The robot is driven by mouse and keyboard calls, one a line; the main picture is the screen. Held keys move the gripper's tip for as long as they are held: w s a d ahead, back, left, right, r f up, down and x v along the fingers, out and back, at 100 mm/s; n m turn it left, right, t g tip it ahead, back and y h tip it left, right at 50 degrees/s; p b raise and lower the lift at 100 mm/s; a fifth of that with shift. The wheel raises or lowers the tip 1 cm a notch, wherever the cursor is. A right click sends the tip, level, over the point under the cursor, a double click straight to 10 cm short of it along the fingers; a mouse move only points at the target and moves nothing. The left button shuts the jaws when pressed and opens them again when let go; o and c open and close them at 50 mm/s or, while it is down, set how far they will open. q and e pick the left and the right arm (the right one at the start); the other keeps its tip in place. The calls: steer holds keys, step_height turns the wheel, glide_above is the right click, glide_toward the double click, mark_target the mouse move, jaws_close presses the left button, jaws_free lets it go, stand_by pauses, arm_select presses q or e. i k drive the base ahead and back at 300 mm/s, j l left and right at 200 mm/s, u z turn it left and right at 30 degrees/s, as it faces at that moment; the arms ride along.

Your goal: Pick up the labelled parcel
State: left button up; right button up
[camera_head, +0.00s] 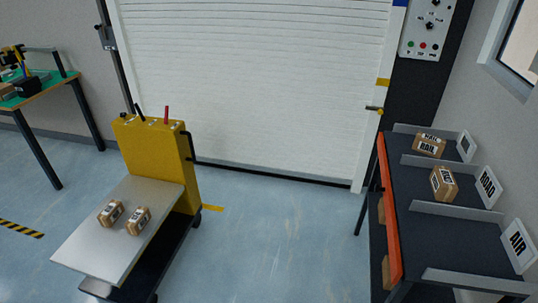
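Two small brown parcels with white labels lie side by side on the silver platform (90,245) of a yellow lift cart (160,160): a left parcel (110,213) and a right parcel (138,221). Their labels are too small to read. Another parcel (429,145), labelled RAIL, lies in the far bay of the dark sorting table (460,238) at the right. A further parcel (444,184) lies in the middle bay by the ROAD sign (488,187); its label is unclear. Neither of my grippers shows.
The near bay, by the AIR sign (517,238), has bare surface. Grey dividers separate the bays. More boxes (394,260) show below the table's orange edge (389,210). A green-topped workbench (40,86) stands left. Blue floor (275,240) between cart and table is clear.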

mark_target(113, 210)
steer(key=u, duration=1.2)
steer(key=i+j+z, duration=0.15)
steer(key=i, duration=0.4)
steer(key=i+j+z, duration=0.15)
steer(key=i, duration=0.4)
steer(key=i+j+z, duration=0.15)
steer(key=i, duration=0.35)
